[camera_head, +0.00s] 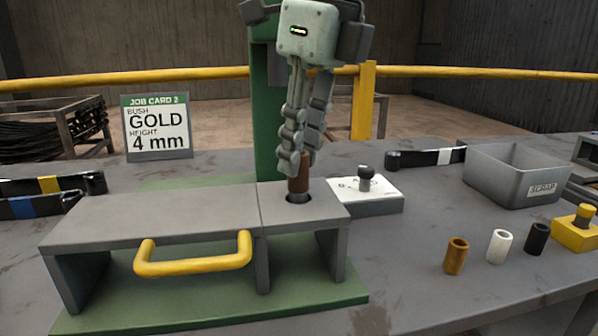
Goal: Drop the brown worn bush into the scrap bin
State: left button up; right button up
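The brown worn bush (299,186) is upright between the fingers of my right gripper (298,160), which points straight down and looks closed on it. The bush's lower end is at the dark round hole (298,198) in the top of the grey bench fixture (160,215). I cannot tell whether that end is still inside the hole or just above it. The grey scrap bin (487,182), labelled SCRAP, stands open at the right and looks empty as far as I see. My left gripper is not in view.
A gold bush (456,256), a white bush (499,246) and a black bush (536,239) stand front right. A yellow handle (195,266) fronts the fixture. A job card (157,128) reads GOLD, 4 mm.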

aim_at(301, 190)
jog(key=shift+r, duration=0.1)
grip_shut()
jog(key=shift+w+a+p+v, duration=0.1)
jog(key=shift+a+p+v, duration=0.05)
jog(key=shift+p+v, duration=0.7)
jog(key=shift+w+a+p+v, duration=0.2)
jog(key=shift+p+v, duration=0.35)
jog(key=shift+v, duration=0.5)
jog(key=shift+w+a+p+v, duration=0.1)
jog(key=shift+a+p+v, duration=0.05)
jog(key=shift+p+v, duration=0.7)
jog(key=shift+r, duration=0.2)
